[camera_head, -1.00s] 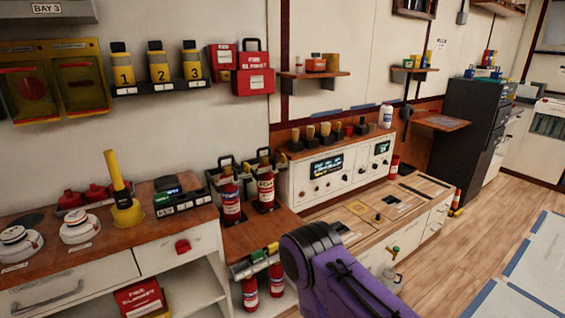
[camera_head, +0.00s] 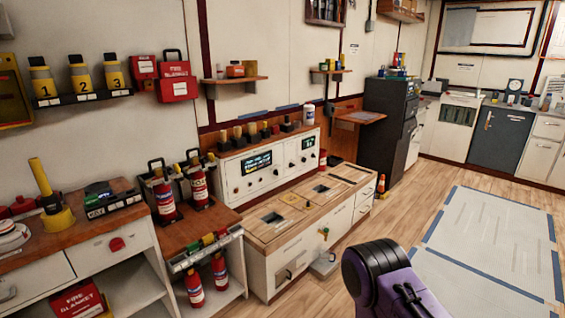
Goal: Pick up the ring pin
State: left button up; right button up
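I cannot make out a ring pin in this view. Red fire extinguishers stand on the low wooden bench, one at the left (camera_head: 164,203) and one beside it at the right (camera_head: 199,188). Two more, a left one (camera_head: 194,289) and a right one (camera_head: 220,271), stand on the shelf below. Any small pins on them are too small to tell. A purple and black arm link of mine shows at the lower right. Neither of my grippers is in view.
A rail with small coloured items (camera_head: 206,250) runs along the low bench's front edge. A console (camera_head: 270,165) stands behind a drawer counter (camera_head: 290,234). A dark cabinet (camera_head: 386,130) stands farther back. Wooden floor (camera_head: 425,205) and a blue-edged floor area (camera_head: 490,240) are open at right.

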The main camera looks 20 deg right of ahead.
aim_at(211, 157)
jog(key=z, duration=0.85)
jog(key=i, duration=1.55)
jog(key=u, duration=0.9)
jog(key=i, duration=0.75)
jog(key=u, duration=0.75)
